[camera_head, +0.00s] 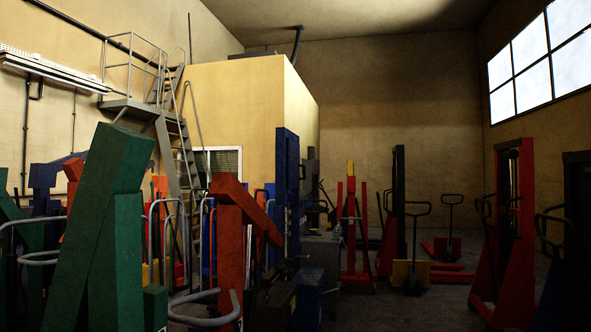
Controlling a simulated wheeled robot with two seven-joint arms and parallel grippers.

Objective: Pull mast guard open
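I cannot tell which part is the mast guard. Several upright masts show. A tall blue mast (287,175) stands near the middle, in front of the yellow block room. A black mast (398,190) rises from a red lifting truck further back. A red-framed mast (526,225) stands at the right, and a dark mast (577,205) is cut off by the right edge. The lower part of the blue mast is hidden behind nearer equipment. Neither of my grippers is in view.
A large green steel frame (110,215) fills the left foreground, with a red-orange jib (229,250) beside it. Grey curved handles (205,320) stick up low in front. A yellow pallet truck (410,274) stands further back. Some bare floor (420,312) shows at centre right.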

